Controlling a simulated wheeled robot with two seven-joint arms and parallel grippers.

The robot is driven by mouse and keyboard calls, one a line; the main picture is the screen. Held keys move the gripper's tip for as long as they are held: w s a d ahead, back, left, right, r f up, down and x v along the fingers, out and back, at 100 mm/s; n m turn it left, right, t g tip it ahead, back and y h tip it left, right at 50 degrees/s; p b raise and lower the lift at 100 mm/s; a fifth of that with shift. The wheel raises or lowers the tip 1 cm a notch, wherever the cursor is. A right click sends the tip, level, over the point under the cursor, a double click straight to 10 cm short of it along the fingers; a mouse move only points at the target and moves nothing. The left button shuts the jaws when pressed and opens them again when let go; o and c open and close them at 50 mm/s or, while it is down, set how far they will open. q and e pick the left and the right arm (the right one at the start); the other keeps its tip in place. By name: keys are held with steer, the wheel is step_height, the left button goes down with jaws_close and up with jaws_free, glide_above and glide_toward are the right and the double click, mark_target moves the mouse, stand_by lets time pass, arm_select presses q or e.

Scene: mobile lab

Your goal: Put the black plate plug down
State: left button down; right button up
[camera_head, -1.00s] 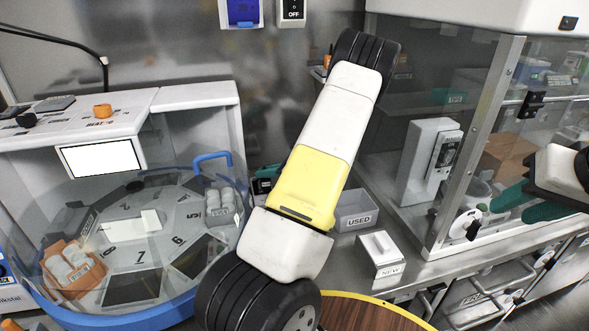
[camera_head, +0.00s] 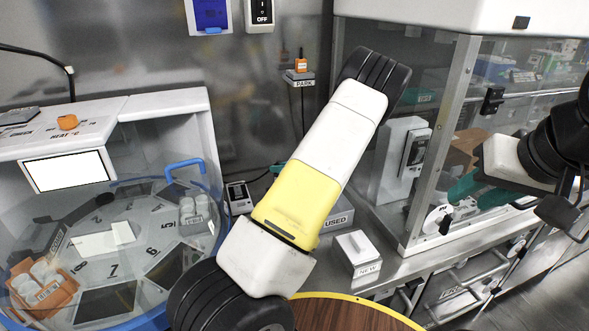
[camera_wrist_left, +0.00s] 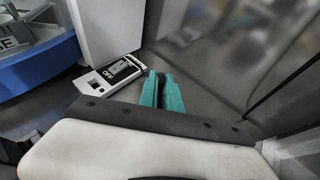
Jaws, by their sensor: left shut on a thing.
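My left gripper is mostly hidden behind its own white, yellow and black arm in the head view; a bit of teal finger (camera_head: 279,167) shows past the arm. In the left wrist view the two teal fingers (camera_wrist_left: 162,92) are close together, with a small dark thing between their tips, the black plate plug (camera_wrist_left: 161,77) as far as I can tell. They point at the steel counter, beside a small white unit marked OFF (camera_wrist_left: 112,75). Contact with the counter cannot be told. My right gripper (camera_head: 470,198) is at the right by the glass cabinet, teal fingers apart, nothing visible between them.
An orange plug (camera_head: 301,66) sits in the PARK holder on the back wall. The white unit (camera_head: 239,198) stands between the round carousel machine (camera_head: 190,110) and my left arm. A USED bin (camera_head: 338,222) and NEW box (camera_head: 358,252) stand right of the arm.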

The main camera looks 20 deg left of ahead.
arm_select(q)
steer(key=shift+f, duration=1.65)
steer(key=shift+f, duration=0.25)
steer(key=shift+f, duration=0.35)
steer(key=c, duration=1.5)
jaws_free()
steer(key=shift+c, duration=0.2)
steer(key=shift+r, duration=0.1)
